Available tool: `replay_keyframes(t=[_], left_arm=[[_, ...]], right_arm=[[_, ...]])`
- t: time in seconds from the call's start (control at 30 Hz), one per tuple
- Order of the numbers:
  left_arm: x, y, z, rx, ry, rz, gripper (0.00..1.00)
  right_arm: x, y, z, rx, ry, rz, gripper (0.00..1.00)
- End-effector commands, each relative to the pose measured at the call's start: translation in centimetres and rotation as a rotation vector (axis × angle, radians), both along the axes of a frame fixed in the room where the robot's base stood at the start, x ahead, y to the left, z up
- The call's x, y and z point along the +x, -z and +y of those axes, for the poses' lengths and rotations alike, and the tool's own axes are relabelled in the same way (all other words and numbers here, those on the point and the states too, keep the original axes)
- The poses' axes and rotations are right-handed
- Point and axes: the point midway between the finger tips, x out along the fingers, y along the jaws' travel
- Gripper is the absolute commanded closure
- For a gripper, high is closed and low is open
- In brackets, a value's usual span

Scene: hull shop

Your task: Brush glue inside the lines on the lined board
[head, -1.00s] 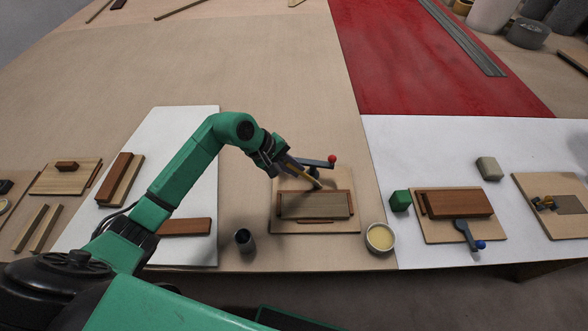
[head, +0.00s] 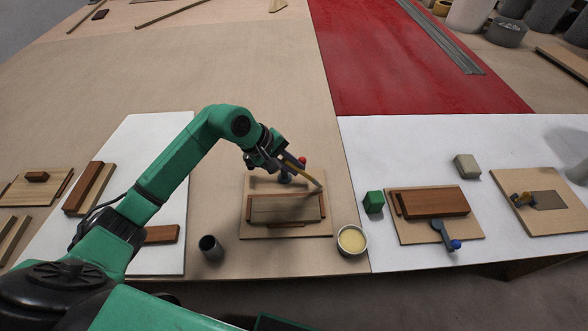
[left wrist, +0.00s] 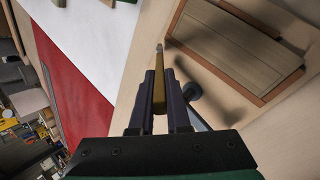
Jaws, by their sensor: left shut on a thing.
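My left gripper (head: 277,160) is shut on a slim brush (head: 306,175) with a yellowish handle. The brush slants down to the right, its tip over the far right part of a light wooden board (head: 327,230). I cannot tell whether the tip touches. In the left wrist view the brush (left wrist: 158,85) sticks out between both fingers. A round pot with pale yellow contents (head: 352,240) stands at the board's right front. My right gripper is not in view.
A red-knobbed clamp (head: 302,161) stands behind the panel, partly hidden by my gripper. A dark cup (head: 210,248) is left of the board.

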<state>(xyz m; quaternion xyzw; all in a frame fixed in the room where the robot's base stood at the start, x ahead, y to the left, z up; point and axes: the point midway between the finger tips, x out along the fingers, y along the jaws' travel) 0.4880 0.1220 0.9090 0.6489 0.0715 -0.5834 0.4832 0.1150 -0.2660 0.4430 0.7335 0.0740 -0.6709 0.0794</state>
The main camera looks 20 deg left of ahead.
Motion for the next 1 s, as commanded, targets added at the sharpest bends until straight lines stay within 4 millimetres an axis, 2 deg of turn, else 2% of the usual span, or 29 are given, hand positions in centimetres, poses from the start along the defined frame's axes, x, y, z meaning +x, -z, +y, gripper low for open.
replay_keyframes(t=[0.03, 0.13, 0.5, 0.7, 1.0], left_arm=[[0.1, -1.6, 0.1, 0.002, -0.001, -0.008, 1.0], [0.0, -3.6, 0.3, 0.003, -0.005, -0.006, 1.0], [-0.1, -6.8, 0.7, 0.003, -0.015, -0.004, 1.0], [-0.2, -8.0, 0.9, 0.002, -0.018, -0.004, 1.0], [-0.2, -8.1, 0.9, 0.001, -0.019, -0.003, 1.0]], right_arm=[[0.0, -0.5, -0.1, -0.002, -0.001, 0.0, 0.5], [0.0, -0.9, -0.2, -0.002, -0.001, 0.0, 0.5], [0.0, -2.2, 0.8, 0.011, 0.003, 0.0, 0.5], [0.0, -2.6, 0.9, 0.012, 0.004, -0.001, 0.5], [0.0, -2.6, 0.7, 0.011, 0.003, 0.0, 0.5]])
